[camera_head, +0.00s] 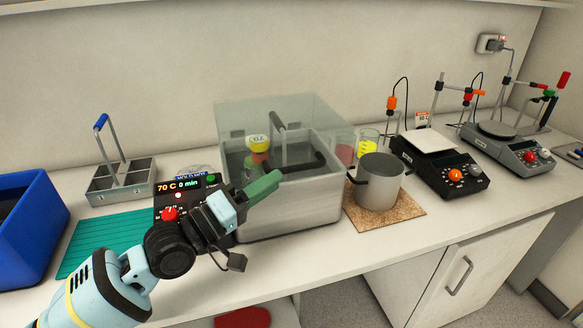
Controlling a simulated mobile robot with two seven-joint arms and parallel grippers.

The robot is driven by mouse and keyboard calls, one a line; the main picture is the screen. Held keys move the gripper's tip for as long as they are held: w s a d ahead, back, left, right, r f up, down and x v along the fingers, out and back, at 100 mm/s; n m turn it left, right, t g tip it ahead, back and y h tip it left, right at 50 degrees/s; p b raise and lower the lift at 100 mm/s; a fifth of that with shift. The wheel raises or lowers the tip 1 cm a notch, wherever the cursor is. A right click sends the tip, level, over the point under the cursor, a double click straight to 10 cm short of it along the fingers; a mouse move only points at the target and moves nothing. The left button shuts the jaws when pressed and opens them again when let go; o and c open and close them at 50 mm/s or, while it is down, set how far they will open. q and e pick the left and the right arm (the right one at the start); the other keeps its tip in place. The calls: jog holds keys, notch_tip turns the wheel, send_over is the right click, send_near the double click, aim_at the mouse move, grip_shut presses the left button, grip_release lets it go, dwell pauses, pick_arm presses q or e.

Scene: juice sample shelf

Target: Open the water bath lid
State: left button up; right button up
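The water bath (292,210) is a grey box in the middle of the counter, with a control panel (180,187) at its left reading 70 C and 0 min. Its clear lid (235,125) appears raised, standing up at the back of the box, with a grey handle (278,122) on it. A yellow-capped bottle (258,145) shows inside or through the clear lid. My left gripper (264,186) has green fingers and is in front of the bath's front-left wall, below the rim; contact is unclear. Its fingers overlap, so their opening is hidden. My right gripper is out of view.
A metal pot (378,183) on a cork mat (414,213) stands close to the bath's right. Beakers (368,143) stand behind it. Stirrer (452,178) and balance-like device (500,146) are farther right. Left are a metal carrier (122,182), teal mat (95,243) and blue bin (42,230).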

aim_at(292, 169)
pick_arm(q)
jog(key=x, duration=0.6)
jog(key=shift+p, duration=0.3)
grip_shut()
